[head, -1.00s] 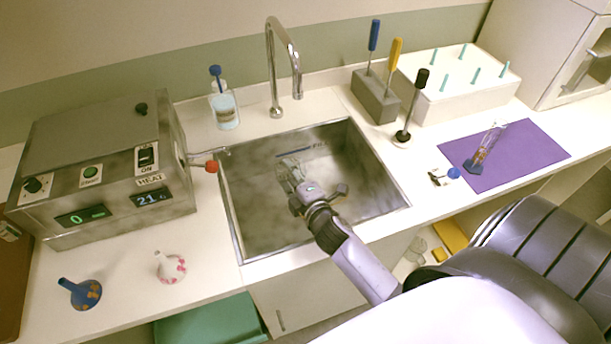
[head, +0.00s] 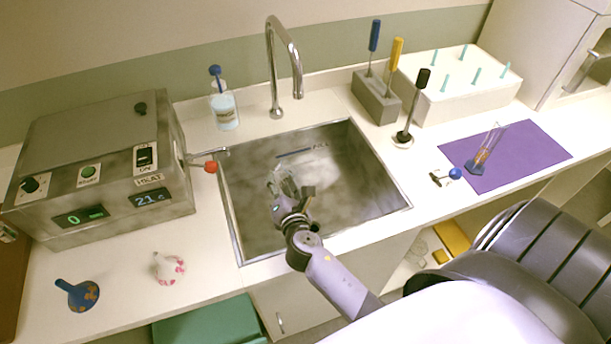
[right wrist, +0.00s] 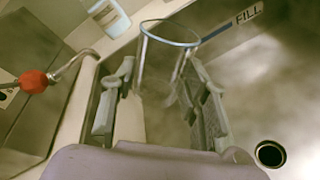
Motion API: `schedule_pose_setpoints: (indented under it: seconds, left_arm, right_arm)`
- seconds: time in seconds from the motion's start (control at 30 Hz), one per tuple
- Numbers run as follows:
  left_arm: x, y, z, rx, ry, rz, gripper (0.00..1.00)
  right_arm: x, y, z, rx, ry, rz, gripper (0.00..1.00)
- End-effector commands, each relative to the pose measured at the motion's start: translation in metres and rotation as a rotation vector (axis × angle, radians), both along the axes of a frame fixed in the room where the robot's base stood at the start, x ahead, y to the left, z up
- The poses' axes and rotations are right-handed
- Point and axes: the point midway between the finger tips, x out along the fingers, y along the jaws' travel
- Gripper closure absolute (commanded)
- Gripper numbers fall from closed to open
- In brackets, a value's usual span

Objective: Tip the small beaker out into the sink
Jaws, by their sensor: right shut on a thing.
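The small beaker (head: 281,182) is clear glass and hard to make out over the sink (head: 345,165). My right gripper (head: 288,197) is shut on it, above the left half of the basin. In the right wrist view the beaker (right wrist: 158,68) sits between the two fingers (right wrist: 160,105), with its round rim toward the top of the picture. I cannot tell its exact tilt or whether liquid is in it. The sink drain (right wrist: 270,153) shows at lower right there. My left gripper is not in view.
The tall faucet (head: 275,85) stands behind the sink. A metal heater box (head: 100,165) is at left, with a red-knobbed spout (head: 210,167) reaching the sink's left edge. A tool block (head: 375,97), a white rack (head: 455,95) and a purple mat (head: 530,155) are at right.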

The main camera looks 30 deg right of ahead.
Motion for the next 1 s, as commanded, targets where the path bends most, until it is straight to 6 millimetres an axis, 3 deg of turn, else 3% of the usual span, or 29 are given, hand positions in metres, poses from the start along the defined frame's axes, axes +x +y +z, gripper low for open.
schedule_pose_setpoints:
  seconds: [0.1, 0.4, 0.73, 1.0]
  left_arm:
    - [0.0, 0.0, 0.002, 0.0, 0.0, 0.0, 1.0]
    - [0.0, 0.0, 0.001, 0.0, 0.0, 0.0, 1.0]
    - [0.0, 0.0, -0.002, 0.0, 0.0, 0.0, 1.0]
    - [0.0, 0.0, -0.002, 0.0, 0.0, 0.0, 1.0]
  right_arm:
    - [0.0, 0.001, 0.001, -0.09, 0.021, 0.001, 0.86]
    - [0.001, 0.002, 0.0, -0.119, 0.028, 0.0, 0.86]
    - [0.008, 0.03, -0.004, -0.506, 0.118, 0.0, 0.86]
    - [0.008, 0.035, -0.004, -0.584, 0.137, -0.001, 0.86]
